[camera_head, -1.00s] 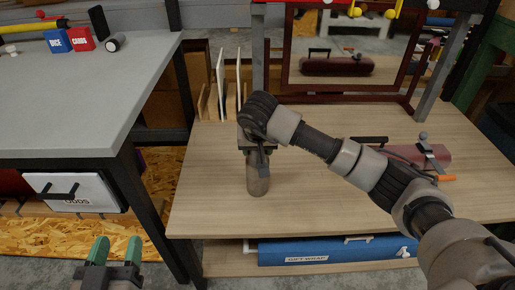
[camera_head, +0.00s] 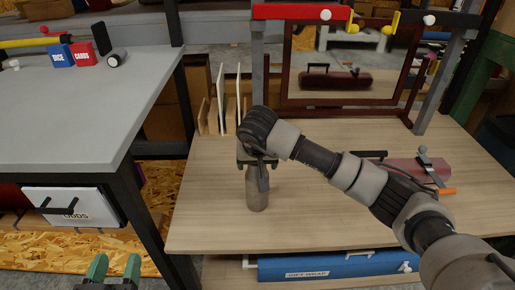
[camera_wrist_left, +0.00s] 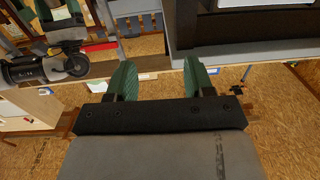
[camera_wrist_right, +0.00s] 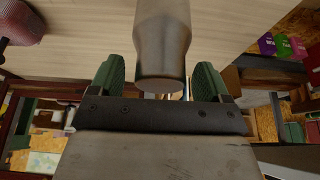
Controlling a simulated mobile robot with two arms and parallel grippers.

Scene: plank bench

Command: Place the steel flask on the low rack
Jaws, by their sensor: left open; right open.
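The steel flask (camera_head: 257,193) stands upright on the wood-topped bench, under my right gripper. My right gripper (camera_head: 254,163) is open and points down at the flask's upper end. In the right wrist view the flask (camera_wrist_right: 162,40) lies between the two green fingers (camera_wrist_right: 160,85), with gaps on both sides. My left gripper (camera_head: 113,268) is open and empty, low at the left of the head view; its parted fingers also show in the left wrist view (camera_wrist_left: 160,80). I cannot tell for sure which piece is the low rack; a lower shelf (camera_head: 225,272) shows under the bench.
A slotted wooden holder (camera_head: 203,118) with white panels stands behind the flask. A dark red cylinder (camera_head: 405,168) lies at the bench's right, and a framed mirror (camera_head: 345,65) at the back. A blue gift wrap case (camera_head: 330,266) sits on the lower shelf. A grey table (camera_head: 80,110) stands left.

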